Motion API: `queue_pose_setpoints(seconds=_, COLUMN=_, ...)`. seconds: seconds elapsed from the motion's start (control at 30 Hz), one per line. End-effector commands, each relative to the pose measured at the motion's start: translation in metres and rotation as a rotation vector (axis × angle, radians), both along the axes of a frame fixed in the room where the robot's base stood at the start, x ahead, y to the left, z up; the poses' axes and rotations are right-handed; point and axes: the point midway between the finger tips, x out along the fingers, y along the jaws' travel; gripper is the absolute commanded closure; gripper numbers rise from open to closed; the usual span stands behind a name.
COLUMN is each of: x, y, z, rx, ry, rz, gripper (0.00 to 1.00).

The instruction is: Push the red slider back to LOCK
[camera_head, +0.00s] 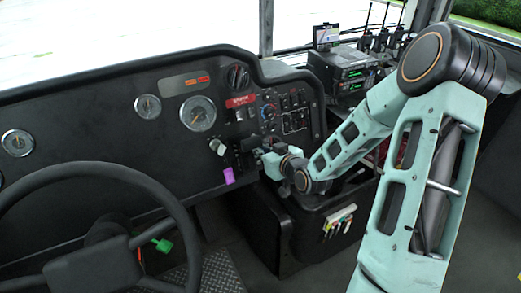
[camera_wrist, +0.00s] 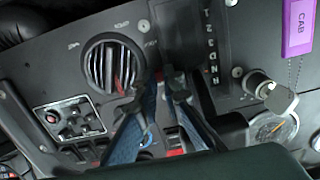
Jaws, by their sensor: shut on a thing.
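My gripper (camera_wrist: 162,85) comes up from below in the wrist view, its two blue-sided fingers close together near the panel. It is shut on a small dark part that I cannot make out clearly. In the head view my gripper (camera_head: 254,154) is at the dashboard, and my wrist partly hides its contact. I cannot identify the red slider for certain. A small red strip (camera_wrist: 173,140) shows between the fingers, farther down. A lettered selector plate (camera_wrist: 211,50) lies just beyond the fingertips, to the right. The LOCK label is not legible.
A round slatted dial (camera_wrist: 113,65) is left of the fingers. A switch panel (camera_wrist: 68,121) is at lower left. A purple CAB tag (camera_wrist: 297,27) and a key knob (camera_wrist: 258,84) are at right. The steering wheel (camera_head: 88,172) stands left of my arm.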

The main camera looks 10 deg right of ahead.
Motion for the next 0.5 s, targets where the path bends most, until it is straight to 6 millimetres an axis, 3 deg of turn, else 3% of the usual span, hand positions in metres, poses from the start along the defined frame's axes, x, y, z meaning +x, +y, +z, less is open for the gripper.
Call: queue_pose_setpoints(seconds=0.5, x=-0.009, y=-0.002, z=-0.025, rx=0.000, ry=0.003, rz=0.001, gripper=1.00)
